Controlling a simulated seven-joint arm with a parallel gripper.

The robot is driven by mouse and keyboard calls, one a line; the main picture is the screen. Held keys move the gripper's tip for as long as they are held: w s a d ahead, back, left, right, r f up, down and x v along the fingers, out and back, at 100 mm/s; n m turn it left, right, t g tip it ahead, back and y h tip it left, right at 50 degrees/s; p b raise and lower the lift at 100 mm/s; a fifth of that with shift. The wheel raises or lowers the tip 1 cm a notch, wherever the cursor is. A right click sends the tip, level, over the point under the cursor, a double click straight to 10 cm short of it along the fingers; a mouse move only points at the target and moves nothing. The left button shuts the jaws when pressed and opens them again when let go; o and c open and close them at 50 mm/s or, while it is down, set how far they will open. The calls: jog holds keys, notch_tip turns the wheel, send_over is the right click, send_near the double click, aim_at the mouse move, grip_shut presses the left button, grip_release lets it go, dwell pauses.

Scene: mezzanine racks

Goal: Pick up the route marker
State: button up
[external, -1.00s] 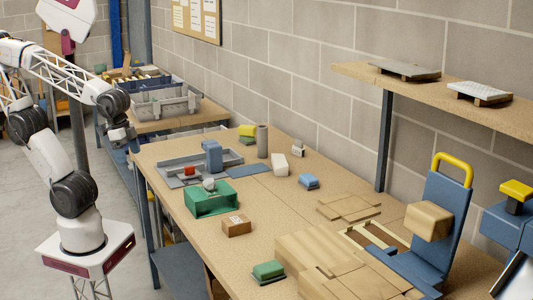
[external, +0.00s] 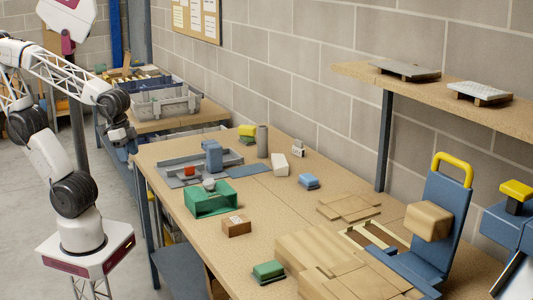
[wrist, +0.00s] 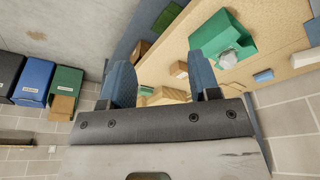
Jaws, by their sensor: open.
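I cannot tell for sure which object is the route marker. A small upright white piece with dark marks (external: 298,147) stands near the wall at the back of the workbench and may be it. My gripper (external: 121,137) is off the bench's left edge, far from that piece. In the wrist view my gripper (wrist: 160,65) is open, its two blue-grey fingers apart with nothing held between them. Beyond the fingers the bench shows with the green open box (wrist: 222,38). The marked white piece cannot be made out there.
Around that piece are a white block (external: 279,164), a grey cylinder (external: 262,141) and a blue block (external: 308,180). A green box (external: 211,202), a brown carton (external: 236,226) and a grey tray (external: 178,168) are nearer. A shelf (external: 445,88) overhangs the right side.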

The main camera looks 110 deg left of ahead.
jog(key=shift+r, duration=0.1)
jog(key=w+a+r+m, duration=0.1)
jog(key=w+a+r, duration=0.1)
jog(key=w+a, duration=0.35)
jog(key=w+a+r, duration=0.2)
jog(key=w, duration=0.6)
jog(key=w+a+r+m, duration=0.1)
jog(key=w+a+r, duration=0.2)
jog(key=w, duration=0.3)
jog(key=w+a+f+m+g, duration=0.1)
jog(key=w+a+m, duration=0.1)
jog(key=w+a, duration=1.45)
jog(key=m+g, duration=0.2)
jog(key=m, duration=0.1)
send_near(299, 141)
jog(key=f, duration=0.5)
jog(key=shift+s+a+f, duration=0.2)
jog(key=shift+a+f, duration=0.05)
jog(key=shift+f, duration=0.05)
jog(key=shift+a+f, duration=0.1)
jog(key=shift+a, duration=0.15)
